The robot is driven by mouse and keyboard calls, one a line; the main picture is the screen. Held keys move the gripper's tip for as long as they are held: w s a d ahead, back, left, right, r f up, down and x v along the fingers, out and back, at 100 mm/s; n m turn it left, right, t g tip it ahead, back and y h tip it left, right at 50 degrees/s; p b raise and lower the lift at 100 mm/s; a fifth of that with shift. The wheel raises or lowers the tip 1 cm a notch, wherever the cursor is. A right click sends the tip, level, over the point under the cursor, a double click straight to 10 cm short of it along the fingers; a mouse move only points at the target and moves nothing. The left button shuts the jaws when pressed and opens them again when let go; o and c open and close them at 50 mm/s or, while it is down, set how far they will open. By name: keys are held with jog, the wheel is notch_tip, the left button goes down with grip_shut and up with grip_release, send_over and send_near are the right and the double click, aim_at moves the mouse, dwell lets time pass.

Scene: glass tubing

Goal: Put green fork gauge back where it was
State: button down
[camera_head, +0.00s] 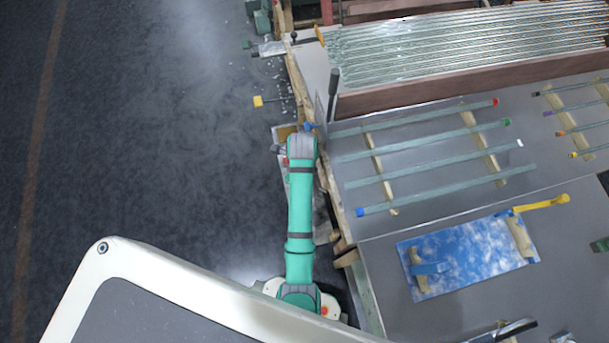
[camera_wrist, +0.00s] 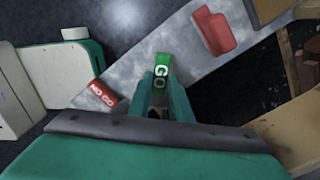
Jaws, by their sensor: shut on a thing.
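The green fork gauge (camera_wrist: 162,67), marked "GO", is between the fingers of my gripper (camera_wrist: 162,92) in the wrist view. The gripper is shut on it, and its far end shows past the fingertips. A grey surface lies behind it; I cannot tell whether the gauge touches it. A red "NO GO" piece (camera_wrist: 103,95) is left of my fingers. In the head view my arm hides the gripper and the green gauge.
A red block-like piece (camera_wrist: 215,31) lies on the grey surface (camera_wrist: 207,73) in the wrist view. In the head view, glass tubes (camera_head: 425,158) lie on wooden strips on the bench right of my arm. A blue cloud-patterned board (camera_head: 465,257) is nearer. Dark floor is open at left.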

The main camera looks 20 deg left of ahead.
notch_tip(320, 180, down, 2)
jog(key=shift+f, duration=0.25)
jog(key=shift+d+f, duration=0.2)
jog(key=shift+f, duration=0.1)
jog(key=c, duration=1.6)
grip_release()
jog(key=shift+a, duration=0.2)
jog(key=shift+r, duration=3.8)
